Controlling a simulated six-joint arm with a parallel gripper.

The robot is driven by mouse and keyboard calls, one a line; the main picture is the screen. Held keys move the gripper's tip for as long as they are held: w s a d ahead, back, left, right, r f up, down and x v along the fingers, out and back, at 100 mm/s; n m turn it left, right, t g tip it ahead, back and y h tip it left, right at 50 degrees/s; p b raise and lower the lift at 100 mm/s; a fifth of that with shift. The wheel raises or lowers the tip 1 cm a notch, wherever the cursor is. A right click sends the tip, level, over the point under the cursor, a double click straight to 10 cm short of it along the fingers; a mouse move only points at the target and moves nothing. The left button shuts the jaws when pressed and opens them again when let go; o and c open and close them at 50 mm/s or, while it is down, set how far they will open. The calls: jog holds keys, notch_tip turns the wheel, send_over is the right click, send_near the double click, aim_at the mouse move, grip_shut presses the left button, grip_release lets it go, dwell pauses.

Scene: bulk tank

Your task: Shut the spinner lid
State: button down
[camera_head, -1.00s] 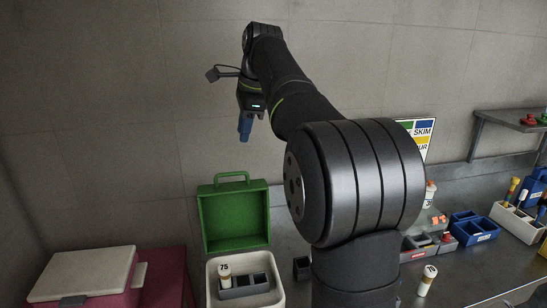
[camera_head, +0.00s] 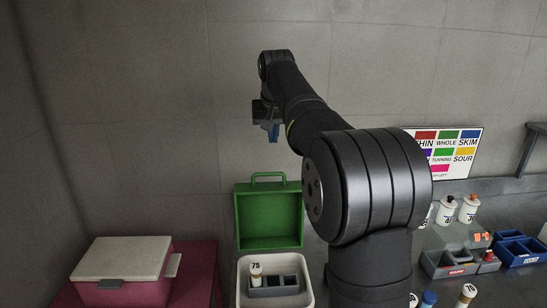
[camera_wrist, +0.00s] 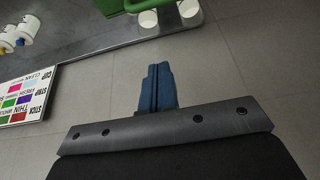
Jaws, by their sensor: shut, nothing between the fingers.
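No part is marked as the spinner. A maroon box (camera_head: 205,275) with a cream lid (camera_head: 122,258) stands at the lower left of the head view; its lid lies flat on top and looks down, with a grey latch (camera_head: 110,284) at its front. Right of it, a green lid (camera_head: 268,216) with a handle stands upright behind an open white tub (camera_head: 243,290). My gripper (camera_head: 274,135) is high above the green lid, in front of the wall, touching nothing. Its blue fingers are together and empty in the wrist view (camera_wrist: 157,88).
The tub holds a grey rack (camera_head: 272,292) and a bottle marked 75 (camera_head: 256,275). A colour-label sign (camera_head: 445,155), white bottles (camera_head: 467,209) and blue trays (camera_head: 518,247) are at the right. The air around my gripper is clear.

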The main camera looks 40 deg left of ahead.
send_over(274, 183)
jog(key=w+a, duration=0.3)
notch_tip(274, 183, down, 9)
jog(key=shift+s+d+f, duration=0.1)
jog(key=shift+s+d, duration=1.35)
jog(key=shift+s, duration=0.1)
